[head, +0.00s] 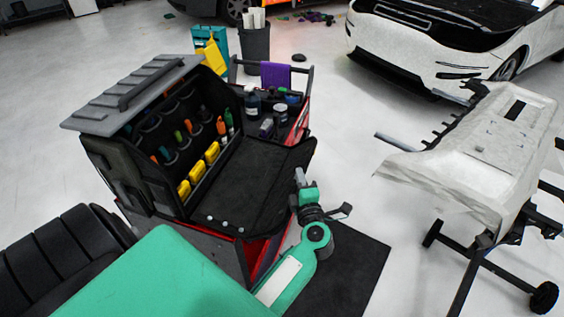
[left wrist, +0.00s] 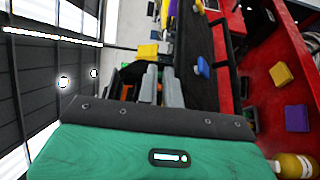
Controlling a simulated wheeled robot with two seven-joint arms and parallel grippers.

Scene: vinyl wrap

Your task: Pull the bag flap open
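The black tool bag (head: 115,180) stands on the red and black cart, with tools and yellow items in its inner pockets. Its grey top panel (head: 135,90) with a long handle is at upper left. A flat black panel (head: 240,180) lies in front of the pockets, with small pale studs near its front edge. I cannot tell if it is the flap or the cart top. My left gripper (head: 300,178) is at the panel's right edge; contact is unclear. Its grey fingers (left wrist: 160,88) show close together in the left wrist view, their gap unclear. My right gripper is out of view.
The red cart (head: 297,122) holds bottles at its back, near a purple cloth (head: 275,75). A bin with rolls (head: 256,47) stands behind. A white bumper on a stand (head: 480,150) is at right, with a white car (head: 430,50) beyond. Open floor lies between.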

